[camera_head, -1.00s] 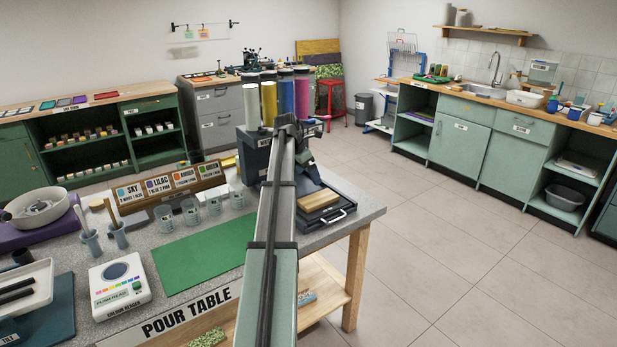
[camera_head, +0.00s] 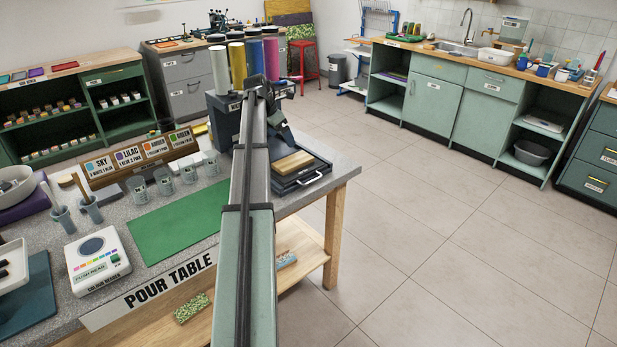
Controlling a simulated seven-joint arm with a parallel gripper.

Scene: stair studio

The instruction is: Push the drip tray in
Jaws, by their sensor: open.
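The drip tray (camera_head: 301,180) is a dark, shallow tray with a light handle at its front right. It sticks out from the base of the dark dispenser (camera_head: 224,122) at the right end of the pour table. A wooden block (camera_head: 292,163) lies on it. My arm reaches across the table from the front, and its far end covers part of the dispenser and the tray's left side. My gripper (camera_head: 277,130) is open, near the dispenser's front and above the back of the tray. The fingertips are small and dark, and I cannot tell whether they touch anything.
Tall coloured cylinders (camera_head: 251,62) stand on the dispenser. Several clear cups (camera_head: 188,173), a label rack (camera_head: 140,155) and a green mat (camera_head: 178,222) lie left of my arm. A colour reader (camera_head: 97,258) is at front left. Open floor (camera_head: 430,220) lies right of the table.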

